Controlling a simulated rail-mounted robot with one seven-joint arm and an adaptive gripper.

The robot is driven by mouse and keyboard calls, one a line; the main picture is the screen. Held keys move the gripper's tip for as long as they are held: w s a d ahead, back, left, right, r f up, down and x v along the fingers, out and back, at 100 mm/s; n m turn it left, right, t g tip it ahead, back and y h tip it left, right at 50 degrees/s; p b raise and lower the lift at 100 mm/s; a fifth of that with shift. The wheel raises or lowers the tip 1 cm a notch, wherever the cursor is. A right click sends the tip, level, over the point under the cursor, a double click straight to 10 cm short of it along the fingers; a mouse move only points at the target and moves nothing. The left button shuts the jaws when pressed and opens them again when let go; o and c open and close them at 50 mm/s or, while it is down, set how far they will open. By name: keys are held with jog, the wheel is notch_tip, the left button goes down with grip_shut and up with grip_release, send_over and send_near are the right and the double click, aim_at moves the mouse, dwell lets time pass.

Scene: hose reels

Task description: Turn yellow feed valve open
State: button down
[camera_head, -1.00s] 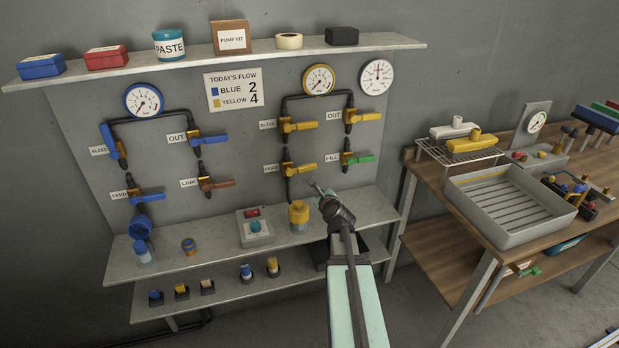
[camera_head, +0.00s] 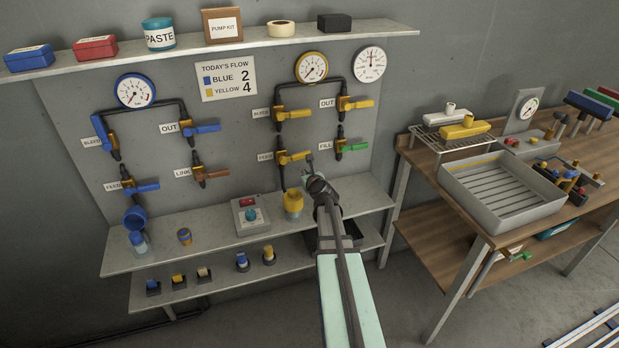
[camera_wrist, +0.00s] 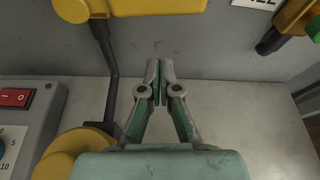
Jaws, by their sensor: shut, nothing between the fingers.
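The yellow feed valve (camera_head: 293,157) is on the grey panel, in the lower part of the yellow pipe loop, beside a FEED label (camera_head: 265,157). Its yellow lever points sideways to the right, across the vertical pipe. My gripper (camera_head: 309,162) is just below the lever's right end. In the wrist view, the lever (camera_wrist: 155,8) crosses the top edge, above my gripper (camera_wrist: 160,68). The fingers are shut with nothing between them. The valve body is partly cut off at the upper left of the wrist view.
A yellow-capped bottle (camera_head: 293,203) and a control box with a red switch (camera_head: 250,215) stand on the shelf (camera_head: 205,240) below. The green-handled FILL valve (camera_head: 348,147) is close on the right. Yellow BLEED (camera_head: 292,113) and OUT (camera_head: 352,104) valves are above.

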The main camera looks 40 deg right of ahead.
aim_at(295, 157)
jog(key=r, duration=0.1)
jog(key=w+r+p, duration=0.1)
jog(key=r+p, duration=0.1)
jog(key=shift+w+r, duration=0.2)
jog(key=shift+w, duration=0.2)
jog(key=shift+d+p, duration=0.15)
jog(key=shift+p, duration=0.15)
